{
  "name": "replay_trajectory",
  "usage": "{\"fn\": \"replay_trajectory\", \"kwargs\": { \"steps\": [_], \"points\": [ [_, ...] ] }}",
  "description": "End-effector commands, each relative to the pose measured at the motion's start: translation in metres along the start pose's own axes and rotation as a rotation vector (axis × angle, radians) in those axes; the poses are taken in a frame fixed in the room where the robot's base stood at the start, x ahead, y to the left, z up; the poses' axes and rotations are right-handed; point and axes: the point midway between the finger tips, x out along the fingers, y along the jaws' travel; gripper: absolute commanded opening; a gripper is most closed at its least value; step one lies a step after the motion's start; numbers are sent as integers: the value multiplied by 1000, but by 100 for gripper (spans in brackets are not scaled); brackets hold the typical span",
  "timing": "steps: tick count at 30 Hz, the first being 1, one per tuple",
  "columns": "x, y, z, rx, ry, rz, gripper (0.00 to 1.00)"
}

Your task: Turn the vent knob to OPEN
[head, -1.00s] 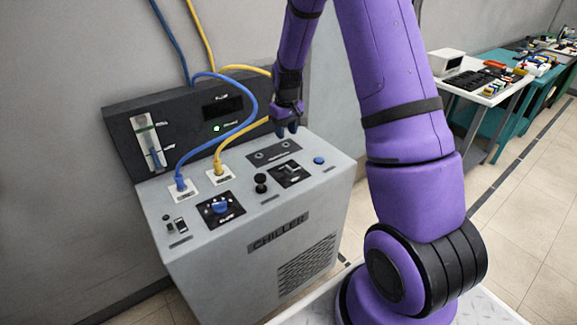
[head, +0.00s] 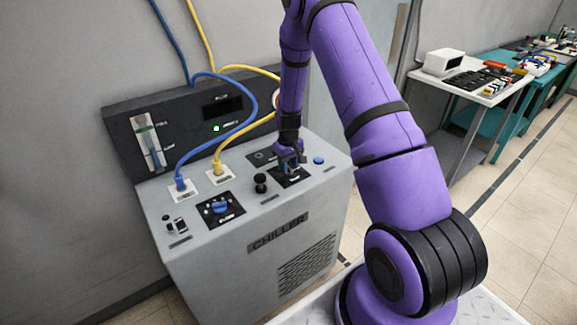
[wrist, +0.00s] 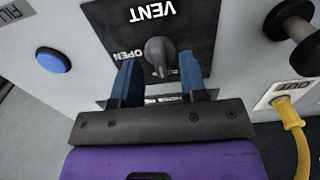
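The vent knob (wrist: 160,52) is a small grey knob on a black plate (wrist: 105,22) marked VENT. The word OPEN shows left of the knob in the wrist view. Another label behind the fingers is partly hidden. My gripper (wrist: 158,64) is open, with one blue finger on each side of the knob, and gaps show between the fingers and the knob. In the head view my gripper (head: 291,166) is low over the vent plate (head: 299,179) on the chiller top and hides most of the knob.
A black plunger-like knob (head: 260,183) stands left of the vent plate, and a blue button (head: 318,160) is to its right. Blue (head: 180,184) and yellow (head: 218,168) hoses plug in farther left. A blue-handled knob (head: 220,207) sits on the front-left plate.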

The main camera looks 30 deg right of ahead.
Motion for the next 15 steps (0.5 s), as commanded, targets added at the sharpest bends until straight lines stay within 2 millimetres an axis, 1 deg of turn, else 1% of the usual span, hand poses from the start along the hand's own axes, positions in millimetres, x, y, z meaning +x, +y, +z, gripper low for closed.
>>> {"fn": "replay_trajectory", "kwargs": {
  "steps": [1, 4, 13, 14, 15],
  "points": [
    [4, 0, 0, 0, -1, 0, 39],
    [9, 0, 0, 0, 0, 0, 39],
    [10, 0, 0, 0, 1, 0, 39],
    [10, 0, 0, 0, 1, 0, 32],
    [10, 0, 0, 0, 1, 0, 23]
  ]
}}
